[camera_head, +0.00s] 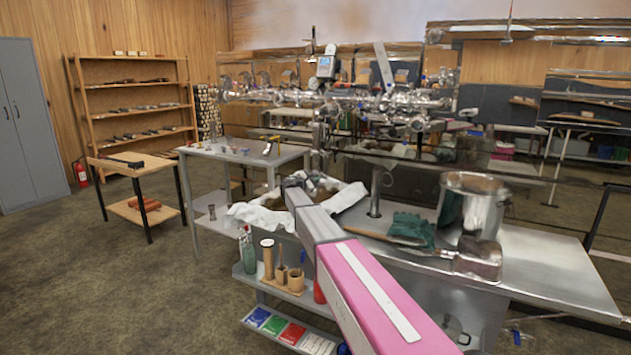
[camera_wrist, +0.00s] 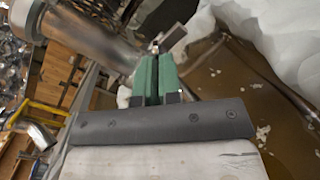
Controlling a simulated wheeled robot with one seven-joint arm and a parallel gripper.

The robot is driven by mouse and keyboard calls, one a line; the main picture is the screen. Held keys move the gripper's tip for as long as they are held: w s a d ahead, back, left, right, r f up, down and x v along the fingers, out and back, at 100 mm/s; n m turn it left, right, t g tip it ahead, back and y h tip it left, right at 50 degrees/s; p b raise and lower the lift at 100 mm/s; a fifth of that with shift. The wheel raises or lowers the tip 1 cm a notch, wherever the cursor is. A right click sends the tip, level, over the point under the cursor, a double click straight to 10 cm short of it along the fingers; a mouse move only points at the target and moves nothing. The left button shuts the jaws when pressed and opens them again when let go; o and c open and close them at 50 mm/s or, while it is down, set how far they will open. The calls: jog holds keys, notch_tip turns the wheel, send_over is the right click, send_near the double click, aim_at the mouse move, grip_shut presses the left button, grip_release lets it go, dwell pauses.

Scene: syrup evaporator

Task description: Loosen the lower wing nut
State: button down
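My gripper's green fingers (camera_wrist: 155,78) stand close together in the wrist view, with a thin dark gap between them. Just past their tips is a small metal piece with a flat grey tab (camera_wrist: 173,39); I cannot tell if it is the lower wing nut or if the fingers touch it. A shiny metal pipe (camera_wrist: 100,42) runs beside the fingers on the left. No wing nut can be made out for certain there.
White cloth (camera_head: 262,215) lies around my arm's end, and white material (camera_wrist: 275,40) fills the wrist view's upper right. A steel pot (camera_head: 470,205), green gloves (camera_head: 412,228) and a metal scoop (camera_head: 478,260) are on the steel bench (camera_head: 555,265). Floor at left is open.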

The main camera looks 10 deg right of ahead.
jog(key=n, duration=0.5)
dwell(0.5)
jog(key=c, duration=1.6)
grip_release()
jog(key=shift+f, duration=0.1)
jog(key=v, duration=1)
jog(key=shift+s+a, duration=0.25)
jog(key=shift+a, duration=0.05)
